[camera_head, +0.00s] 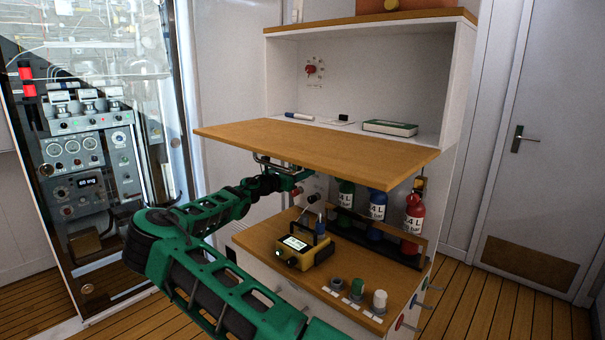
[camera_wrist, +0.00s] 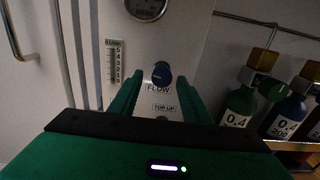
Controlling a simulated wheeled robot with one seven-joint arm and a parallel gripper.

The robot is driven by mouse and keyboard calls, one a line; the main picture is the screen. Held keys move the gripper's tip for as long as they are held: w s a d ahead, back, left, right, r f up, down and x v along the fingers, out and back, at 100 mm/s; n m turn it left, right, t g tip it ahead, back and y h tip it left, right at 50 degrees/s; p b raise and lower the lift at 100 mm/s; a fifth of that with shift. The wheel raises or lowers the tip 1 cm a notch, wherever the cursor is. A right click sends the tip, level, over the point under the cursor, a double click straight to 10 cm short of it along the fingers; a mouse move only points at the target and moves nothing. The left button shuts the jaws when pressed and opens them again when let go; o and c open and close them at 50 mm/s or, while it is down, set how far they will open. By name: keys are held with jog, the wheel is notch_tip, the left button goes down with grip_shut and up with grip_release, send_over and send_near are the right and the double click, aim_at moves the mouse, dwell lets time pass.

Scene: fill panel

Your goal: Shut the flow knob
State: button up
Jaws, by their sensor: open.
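The flow knob (camera_wrist: 161,73) is a dark blue round knob on the white panel in the wrist view, just above the label "FLOW". My gripper (camera_wrist: 159,84) is open, with one green finger on each side of the knob in the picture. The fingers look empty. I cannot tell how far the fingertips are from the panel, or whether they touch the knob. In the head view my green arm reaches under the wooden shelf, and my gripper (camera_head: 302,174) is partly hidden there. I cannot single out the flow knob in that view.
A "TOP-UP" label (camera_wrist: 164,107) sits below the knob, a round gauge (camera_wrist: 146,8) above and a scale (camera_wrist: 114,63) left. Labelled bottles (camera_head: 377,207) stand at the right. The wooden shelf (camera_head: 320,143) overhangs my arm. A yellow device (camera_head: 304,250) lies on the lower counter (camera_head: 262,236).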

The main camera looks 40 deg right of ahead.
jog(key=shift+d, duration=1)
jog(key=c, duration=1)
